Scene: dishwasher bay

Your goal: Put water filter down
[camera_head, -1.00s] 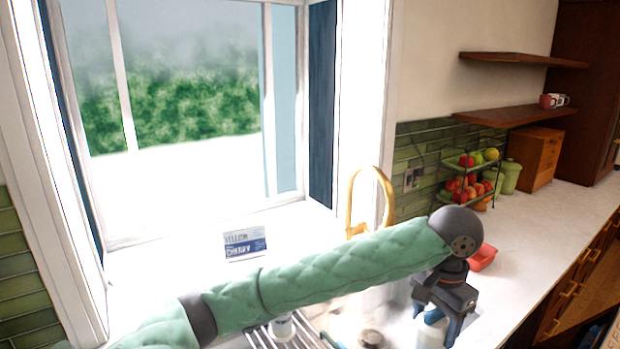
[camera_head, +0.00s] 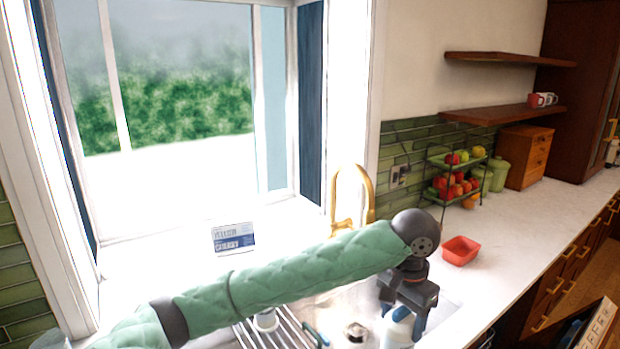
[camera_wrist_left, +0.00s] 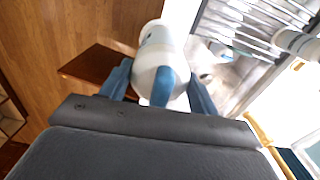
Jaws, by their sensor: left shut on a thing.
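My left gripper (camera_head: 404,316) hangs at the end of the green padded arm, pointing down near the front of the counter by the sink. Its blue fingers are shut on the water filter (camera_head: 397,332), a white rounded body. In the left wrist view the water filter (camera_wrist_left: 158,60) shows a grey-blue band and sits between the fingers of the left gripper (camera_wrist_left: 163,88). In the head view its lower part is cut by the frame, so I cannot tell whether it touches anything. My right gripper is out of view.
A metal drying rack (camera_head: 262,335) holds a similar white item (camera_head: 266,320). A yellow faucet (camera_head: 352,197) stands behind the sink. A red bowl (camera_head: 460,250) and a fruit stand (camera_head: 453,180) are to the right. Counter (camera_head: 520,245) beyond the bowl is clear.

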